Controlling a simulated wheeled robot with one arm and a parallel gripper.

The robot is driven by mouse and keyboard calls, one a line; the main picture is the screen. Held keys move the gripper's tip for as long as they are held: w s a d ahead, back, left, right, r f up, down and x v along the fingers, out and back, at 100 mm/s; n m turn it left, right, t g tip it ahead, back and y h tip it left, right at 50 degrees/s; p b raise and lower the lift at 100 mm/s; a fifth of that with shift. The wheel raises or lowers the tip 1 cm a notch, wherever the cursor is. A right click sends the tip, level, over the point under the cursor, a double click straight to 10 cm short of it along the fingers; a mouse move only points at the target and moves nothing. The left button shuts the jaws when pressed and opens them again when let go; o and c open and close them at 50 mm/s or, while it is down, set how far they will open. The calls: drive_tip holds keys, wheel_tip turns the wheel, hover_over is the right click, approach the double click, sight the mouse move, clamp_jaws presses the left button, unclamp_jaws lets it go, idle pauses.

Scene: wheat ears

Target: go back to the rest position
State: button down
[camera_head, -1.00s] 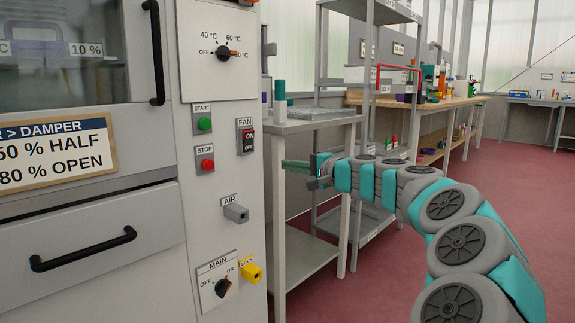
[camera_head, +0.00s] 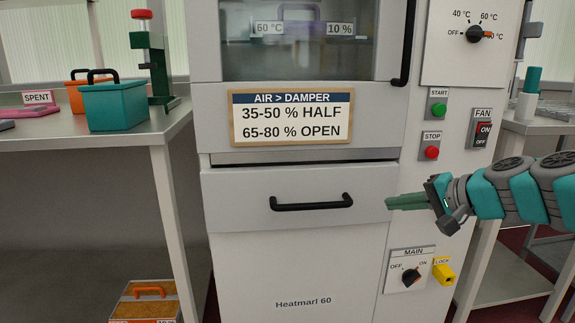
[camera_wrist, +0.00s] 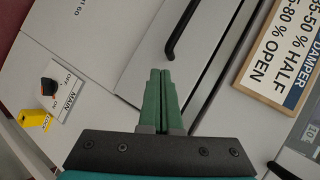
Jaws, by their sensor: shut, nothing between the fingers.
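My gripper (camera_head: 392,203) is shut and empty, its green fingers pressed together. In the head view it points left in front of the drying cabinet (camera_head: 290,255), to the right of the drawer's black handle (camera_head: 311,202). The wrist view also shows the shut fingers (camera_wrist: 160,75) in front of the pale cabinet face, apart from the drawer handle (camera_wrist: 184,28). I cannot tell exactly how far the fingertips are from the cabinet.
The MAIN switch (camera_head: 411,277) and yellow LOCK (camera_head: 444,273) sit below my gripper. The STOP button (camera_head: 432,153) and FAN switch (camera_head: 482,134) are above. A bench (camera_head: 95,140) with a teal basket (camera_head: 115,106) stands left; a second bench (camera_head: 540,127) stands right.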

drive_tip(key=s+a+f+n+g+h+p, duration=0.1)
drive_tip(key=s+a+f+n+g, duration=0.3)
drive_tip(key=s+a, duration=0.35)
drive_tip(key=s+a+f+n+g+h+p, duration=0.1)
drive_tip(key=s+a+f+n+g, duration=0.15)
drive_tip(key=s+a+f, duration=0.5)
drive_tip(key=s+d+f+n+g+h+p, duration=0.1)
drive_tip(key=s+d+f+g+h, duration=0.1)
drive_tip(key=s, duration=0.7)
drive_tip(key=s+d+f+n+g+h, duration=0.1)
drive_tip(key=s+d+f+g+h, duration=0.2)
drive_tip(key=s, duration=0.7)
drive_tip(key=shift+s+d+f+p, duration=0.35)
drive_tip(key=shift+d+f, duration=0.2)
drive_tip(key=shift+f, duration=0.35)
drive_tip(key=c, duration=1.6)
unclamp_jaws()
drive_tip(key=shift+w, duration=0.1)
